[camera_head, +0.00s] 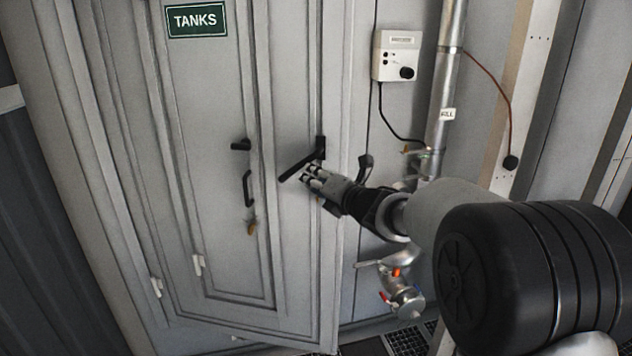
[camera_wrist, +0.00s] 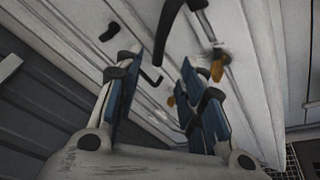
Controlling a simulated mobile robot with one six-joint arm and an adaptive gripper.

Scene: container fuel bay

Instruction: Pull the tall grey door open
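The tall grey door (camera_head: 215,110) bears a green TANKS sign (camera_head: 196,20). A black lever handle (camera_head: 302,160) on its right side slants down to the left; I cannot tell whether the door is ajar. My gripper (camera_head: 311,177) is just below and right of the lever, close to it. A curved black bar (camera_wrist: 182,18), which looks like a handle, lies beyond the fingertips at the top. Contact is not visible.
A smaller black lever (camera_head: 240,145) and a black pull handle (camera_head: 248,188) sit left of my gripper. To the right are a white control box (camera_head: 397,56), a vertical metal pipe (camera_head: 443,90) and valves (camera_head: 402,298) low down. Floor grating (camera_head: 408,342) shows at the bottom.

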